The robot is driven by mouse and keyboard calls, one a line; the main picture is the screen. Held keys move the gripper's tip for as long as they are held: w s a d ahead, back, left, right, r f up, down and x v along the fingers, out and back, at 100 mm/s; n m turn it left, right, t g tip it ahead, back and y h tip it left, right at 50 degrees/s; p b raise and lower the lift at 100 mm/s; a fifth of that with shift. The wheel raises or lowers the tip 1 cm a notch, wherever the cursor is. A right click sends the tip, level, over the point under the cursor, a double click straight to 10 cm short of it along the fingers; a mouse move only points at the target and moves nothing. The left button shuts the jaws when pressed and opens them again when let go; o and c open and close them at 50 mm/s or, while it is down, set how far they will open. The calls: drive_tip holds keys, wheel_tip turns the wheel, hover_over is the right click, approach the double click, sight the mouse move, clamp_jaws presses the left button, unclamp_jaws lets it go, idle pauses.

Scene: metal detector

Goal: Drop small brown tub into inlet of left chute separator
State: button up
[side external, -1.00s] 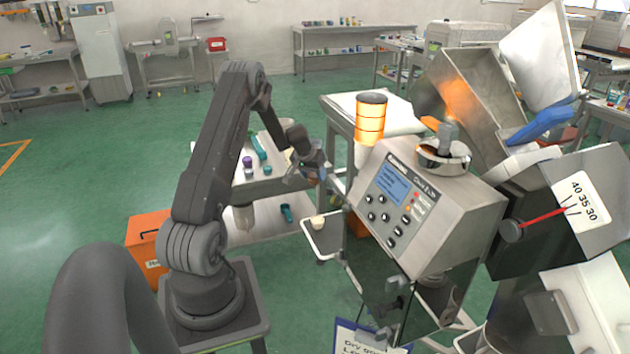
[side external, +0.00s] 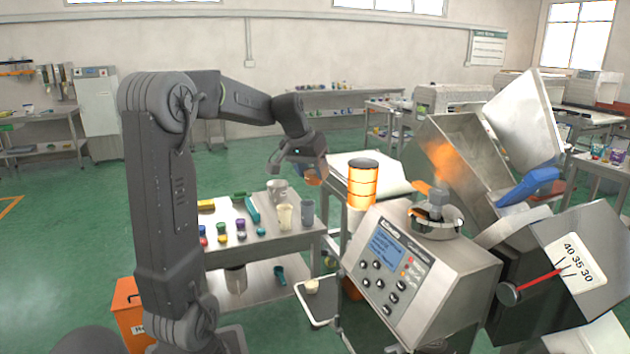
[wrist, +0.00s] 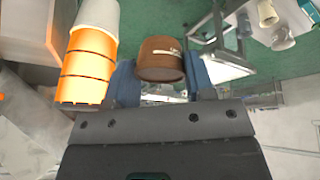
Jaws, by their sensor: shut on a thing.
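The small brown tub (wrist: 160,58) sits between the two blue fingers of my gripper (wrist: 161,75) in the wrist view. My gripper (side external: 298,172) is shut on it. In the side view the tub (side external: 313,178) shows small and partly hidden by the gripper, in the air left of the glowing orange beacon. A grey separator with a blue display (side external: 420,268) stands to the right. A round metal inlet collar (side external: 436,226) is on its top, with a grey knob-like part standing in it. The tub is apart from the inlet, up and to its left.
The orange beacon (side external: 362,185) stands between my gripper and the inlet; it is close on the left in the wrist view (wrist: 88,65). An open metal hopper (side external: 455,160) rises behind the inlet. A bench (side external: 290,240) with cups and small tubs lies below my gripper.

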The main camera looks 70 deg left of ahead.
drive_tip(key=w+d+r+m+t, duration=0.2)
drive_tip(key=w+d+r+m, duration=0.15)
drive_tip(key=w+r, duration=0.6)
drive_tip(key=w+d+r+m+t, duration=0.3)
drive_tip(key=w+d+r, duration=0.2)
drive_tip(key=w+r, duration=0.45)
drive_tip(key=w+d+f, duration=0.4)
drive_tip(key=w+d, duration=0.5)
drive_tip(key=w, duration=0.2)
drive_tip(key=shift+d+f+t, duration=0.3)
drive_tip(key=shift+f+t, duration=0.05)
drive_tip(key=shift+t, duration=0.05)
drive_tip(key=shift+n, duration=0.25)
drive_tip(key=o, duration=1)
drive_tip(key=shift+s, duration=0.1)
drive_tip(key=v, duration=1.3)
drive_tip(key=shift+s+r, duration=0.3)
